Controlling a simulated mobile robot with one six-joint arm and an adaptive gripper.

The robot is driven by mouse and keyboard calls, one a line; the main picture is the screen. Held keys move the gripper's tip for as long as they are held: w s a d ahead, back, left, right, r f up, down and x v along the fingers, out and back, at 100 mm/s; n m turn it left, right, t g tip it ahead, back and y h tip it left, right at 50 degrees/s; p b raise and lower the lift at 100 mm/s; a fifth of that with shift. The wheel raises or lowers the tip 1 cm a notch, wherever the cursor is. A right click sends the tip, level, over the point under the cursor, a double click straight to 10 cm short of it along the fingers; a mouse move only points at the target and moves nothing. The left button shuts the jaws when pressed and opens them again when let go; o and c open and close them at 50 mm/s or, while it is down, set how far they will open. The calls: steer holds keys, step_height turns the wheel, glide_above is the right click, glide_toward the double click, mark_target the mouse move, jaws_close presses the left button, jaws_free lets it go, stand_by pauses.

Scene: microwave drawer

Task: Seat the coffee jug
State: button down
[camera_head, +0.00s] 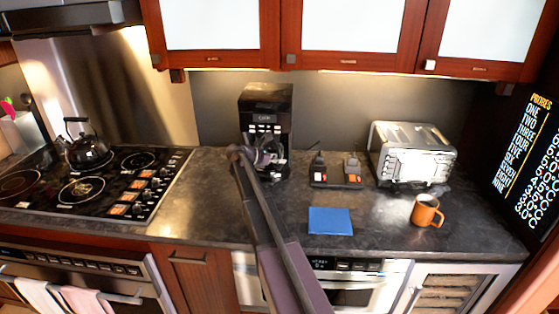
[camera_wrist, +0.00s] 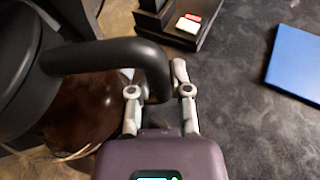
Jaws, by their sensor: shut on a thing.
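The coffee jug (camera_wrist: 95,105) has a black top, dark brown glass and a curved black handle. It fills the left of the wrist view. My gripper (camera_wrist: 158,88) is shut on the handle, with one finger on each side of it. In the head view the black coffee maker (camera_head: 265,103) stands against the back wall. The jug (camera_head: 272,150) shows at the front of its lower part, partly hidden by my arm. I cannot tell whether the jug rests on the maker's base or is held just above or in front of it.
A dark holder with small items (camera_head: 335,172) stands right of the maker. A blue flat square (camera_head: 330,221), an orange mug (camera_head: 426,211) and a silver toaster (camera_head: 412,153) are further right. A stove (camera_head: 95,182) with a kettle (camera_head: 88,146) is left. Cabinets (camera_head: 345,35) hang above.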

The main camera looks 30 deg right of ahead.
steer(key=shift+f, duration=0.15)
stand_by(0.6)
steer(key=shift+c, duration=2.4)
jaws_free()
